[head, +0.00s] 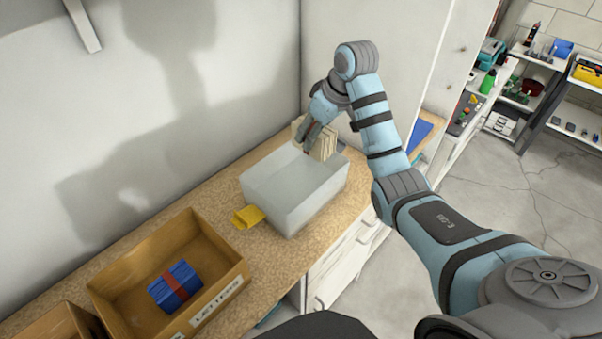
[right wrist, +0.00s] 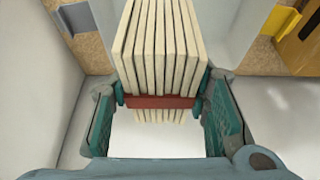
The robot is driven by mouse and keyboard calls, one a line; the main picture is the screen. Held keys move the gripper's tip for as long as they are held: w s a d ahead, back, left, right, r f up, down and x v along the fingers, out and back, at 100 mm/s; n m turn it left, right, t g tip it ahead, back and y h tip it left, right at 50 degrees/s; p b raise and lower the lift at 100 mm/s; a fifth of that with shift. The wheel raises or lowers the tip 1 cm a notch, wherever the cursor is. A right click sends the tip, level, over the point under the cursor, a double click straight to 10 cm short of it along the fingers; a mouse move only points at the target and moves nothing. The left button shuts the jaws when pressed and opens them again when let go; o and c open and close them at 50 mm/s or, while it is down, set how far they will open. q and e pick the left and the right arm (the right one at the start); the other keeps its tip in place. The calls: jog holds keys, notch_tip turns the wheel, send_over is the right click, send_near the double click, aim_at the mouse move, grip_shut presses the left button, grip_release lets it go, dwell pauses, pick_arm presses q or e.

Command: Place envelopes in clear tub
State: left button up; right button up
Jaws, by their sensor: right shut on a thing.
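A bundle of cream envelopes (head: 321,139) with a red band is held by my right gripper (head: 308,141) above the back right part of the clear tub (head: 291,214). In the right wrist view the envelopes (right wrist: 160,45) stand on edge between the two teal fingers (right wrist: 161,100), which press on the bundle at its red band. The white tub floor (right wrist: 165,140) shows below the bundle. A blue envelope bundle (head: 175,286) with a red band lies in the wooden box labelled LETTERS (head: 212,304). My left gripper is not in view.
A yellow object (head: 248,216) lies on the counter against the tub's left side. Another wooden box (head: 52,325) is cut off at bottom left. A white cabinet wall (head: 385,45) rises behind the tub. Bare counter (head: 150,228) lies between wall and boxes.

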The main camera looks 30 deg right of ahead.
jog(key=shift+a+f, duration=0.15)
jog(key=shift+f, duration=0.3)
notch_tip(320, 180, down, 2)
jog(key=shift+w, duration=0.1)
notch_tip(320, 180, down, 8)
jog(key=shift+b, duration=0.4)
notch_tip(320, 180, down, 4)
jog(key=b, duration=0.3)
jog(key=shift+b, duration=0.3)
jog(key=shift+f, duration=0.1)
jog(key=shift+c, duration=0.5)
jog(key=shift+r, duration=0.3)
jog(key=shift+c, duration=0.7)
jog(key=o, duration=1.5)
jog(key=shift+f, duration=0.15)
